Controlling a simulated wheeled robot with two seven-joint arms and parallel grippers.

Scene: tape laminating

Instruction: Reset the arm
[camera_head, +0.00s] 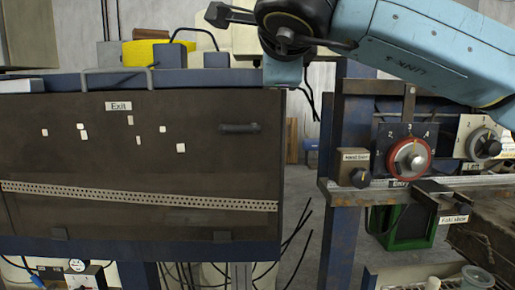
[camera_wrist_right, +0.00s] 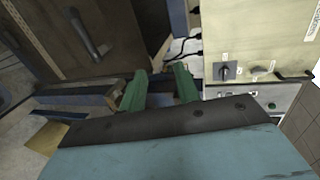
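My right arm (camera_head: 420,45), light blue with dark joints, reaches in from the upper right of the head view. Its dark joint (camera_head: 290,30) is above the right end of a dark panel labelled "Exit" (camera_head: 150,160). In the right wrist view my right gripper (camera_wrist_right: 160,86) shows two green fingers standing apart with nothing between them. My left gripper is in neither view.
A post with a red-ringed dial (camera_head: 410,158) and a "Hand Over" box (camera_head: 354,168) stands at the right. A green crate (camera_head: 408,226) is below. The wrist view shows a beige cabinet with knobs (camera_wrist_right: 260,40) and a dark panel with a handle (camera_wrist_right: 85,35).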

